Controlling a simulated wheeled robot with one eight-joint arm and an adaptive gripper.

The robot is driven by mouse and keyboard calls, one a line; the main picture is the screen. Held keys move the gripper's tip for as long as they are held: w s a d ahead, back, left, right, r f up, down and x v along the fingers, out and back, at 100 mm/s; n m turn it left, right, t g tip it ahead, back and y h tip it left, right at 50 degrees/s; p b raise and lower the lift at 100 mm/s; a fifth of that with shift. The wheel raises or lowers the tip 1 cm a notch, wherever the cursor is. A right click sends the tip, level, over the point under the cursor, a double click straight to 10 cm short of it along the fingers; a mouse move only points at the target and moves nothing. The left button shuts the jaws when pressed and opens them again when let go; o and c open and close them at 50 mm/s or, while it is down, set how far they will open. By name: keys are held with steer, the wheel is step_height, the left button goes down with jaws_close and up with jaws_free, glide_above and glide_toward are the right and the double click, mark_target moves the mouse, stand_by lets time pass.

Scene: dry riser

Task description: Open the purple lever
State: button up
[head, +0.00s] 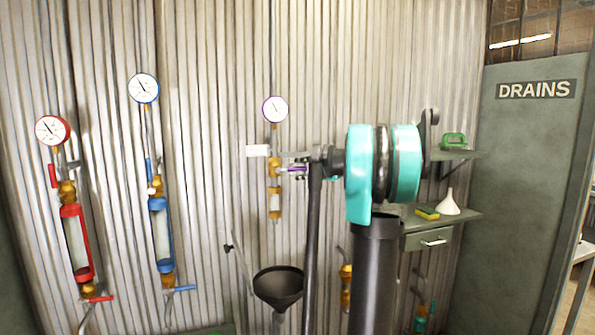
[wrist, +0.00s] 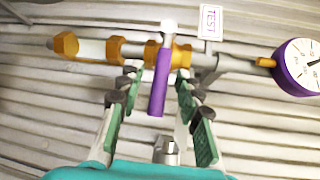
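The purple lever (wrist: 158,92) hangs off a brass valve (wrist: 180,57) in the wrist view. It is short and round, with a pale bolt head at its valve end. In the head view the purple lever (head: 296,169) sticks out to the right of the brass valve (head: 275,170), partly hidden by my fingers. My gripper (head: 300,166) is at the lever there, reaching in from the right.
A purple-rimmed gauge (head: 275,110) sits above the valve, with a TEST tag (wrist: 210,22) beside the pipe. Blue (head: 161,235) and red (head: 76,240) pipe assemblies stand left. A black funnel (head: 278,287) is below. Shelves (head: 455,217) are right. A corrugated wall lies behind.

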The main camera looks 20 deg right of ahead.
steer(key=shift+w+a, duration=0.1)
steer(key=shift+c, duration=0.2)
jaws_close()
